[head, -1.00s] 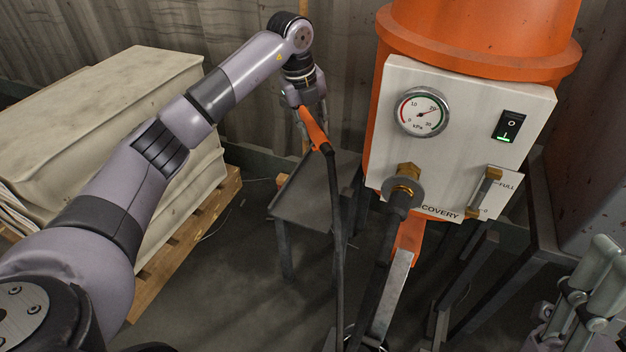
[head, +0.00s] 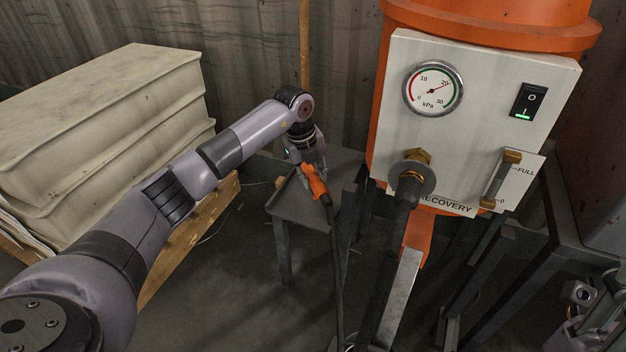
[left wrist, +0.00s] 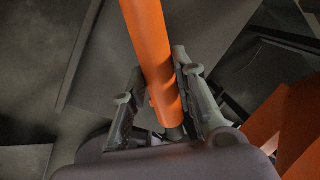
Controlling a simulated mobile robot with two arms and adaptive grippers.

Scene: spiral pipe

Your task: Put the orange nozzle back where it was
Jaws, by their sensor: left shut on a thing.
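The orange nozzle (head: 315,182) is held in my left gripper (head: 309,169), with a black hose (head: 336,265) hanging from its lower end. In the left wrist view the nozzle (left wrist: 148,45) runs between the two fingers of the gripper (left wrist: 157,76), which are shut on it. In the head view the nozzle is in front of a small grey metal table (head: 288,207); I cannot tell whether it touches the top. My right gripper (head: 597,312) shows only partly at the lower right edge, and its jaws are unclear.
The orange recovery unit (head: 490,25) stands right of the table, with a white panel (head: 480,80), gauge (head: 433,88), lit switch (head: 529,101) and a hose fitting (head: 412,178). Pale stacked slabs (head: 100,100) on a wooden pallet (head: 195,225) stand at left. A corrugated wall is behind.

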